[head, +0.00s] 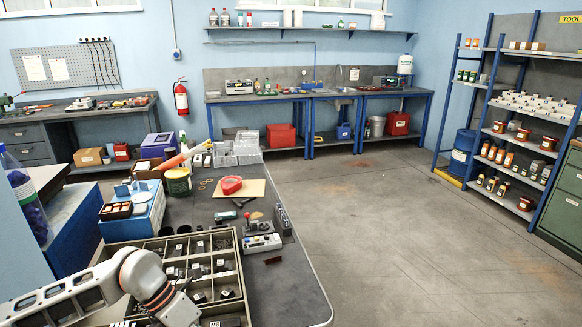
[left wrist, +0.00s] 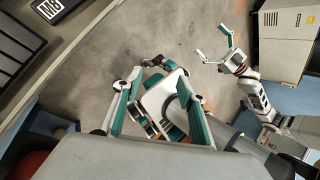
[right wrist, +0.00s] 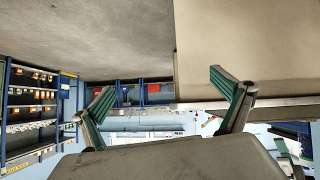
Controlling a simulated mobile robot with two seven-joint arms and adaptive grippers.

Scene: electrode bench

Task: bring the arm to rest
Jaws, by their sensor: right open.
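My left arm (head: 150,280) reaches in from the lower left of the head view, over the front edge of the parts tray; its gripper is out of that view. In the left wrist view my left gripper (left wrist: 163,92) has its teal fingers spread, with nothing seen held between them. Parts of my own body show behind it. My right gripper is at the upper right of the left wrist view (left wrist: 228,48), spread over the floor. In the right wrist view my right gripper (right wrist: 170,90) is open and empty, with a pale flat surface behind its right finger.
The compartment tray (head: 237,250) with small black parts lies on the grey bench (head: 298,285).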

